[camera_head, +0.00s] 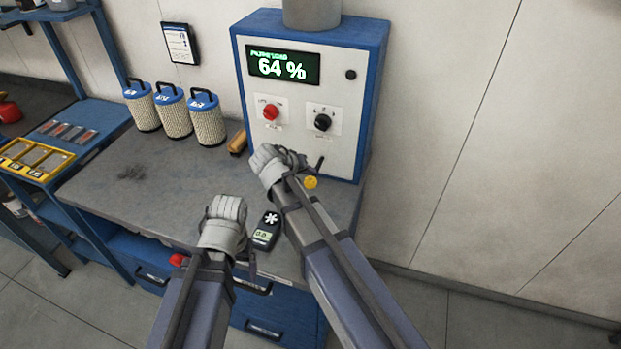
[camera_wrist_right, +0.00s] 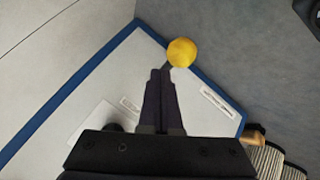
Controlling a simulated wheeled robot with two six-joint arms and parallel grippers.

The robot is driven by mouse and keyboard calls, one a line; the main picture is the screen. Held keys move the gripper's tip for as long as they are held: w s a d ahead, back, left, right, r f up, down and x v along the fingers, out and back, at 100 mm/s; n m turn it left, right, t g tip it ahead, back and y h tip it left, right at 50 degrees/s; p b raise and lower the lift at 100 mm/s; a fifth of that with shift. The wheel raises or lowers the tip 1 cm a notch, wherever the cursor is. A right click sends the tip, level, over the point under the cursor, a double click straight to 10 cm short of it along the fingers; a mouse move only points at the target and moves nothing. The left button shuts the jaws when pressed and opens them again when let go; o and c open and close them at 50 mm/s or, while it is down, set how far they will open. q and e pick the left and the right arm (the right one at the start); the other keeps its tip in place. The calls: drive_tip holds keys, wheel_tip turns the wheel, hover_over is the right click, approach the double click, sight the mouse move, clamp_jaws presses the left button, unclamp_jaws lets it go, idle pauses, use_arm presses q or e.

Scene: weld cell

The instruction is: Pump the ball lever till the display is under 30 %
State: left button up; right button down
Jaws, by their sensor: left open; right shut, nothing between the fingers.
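The blue and white cabinet (camera_head: 340,90) has a green display (camera_head: 284,68) reading 64 %. The lever's yellow ball (camera_head: 310,183) shows low at the cabinet front, on a short dark rod. In the right wrist view the yellow ball (camera_wrist_right: 181,52) is just beyond the fingertips of my right gripper (camera_wrist_right: 160,75). That gripper is shut with nothing between its fingers; I cannot tell whether it touches the ball. In the head view my right gripper (camera_head: 275,160) is in front of the cabinet's lower part. My left gripper (camera_head: 225,208) is open over the bench, its fingers mostly hidden.
A red knob (camera_head: 271,111) and a black knob (camera_head: 322,122) are on the cabinet front. Several filter cartridges (camera_head: 173,113) stand on the bench (camera_head: 130,185) to the left. A handheld meter (camera_head: 267,230) lies between my arms.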

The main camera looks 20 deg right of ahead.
sight(308, 183)
idle(0.7)
drive_tip(key=shift+f+b, duration=0.45)
drive_tip(key=shift+f+b, duration=2.2)
idle(1.9)
idle(0.6)
drive_tip(key=shift+r+p, duration=2.7)
wheel_tip(308, 183, up, 5)
drive_tip(key=p, duration=0.5)
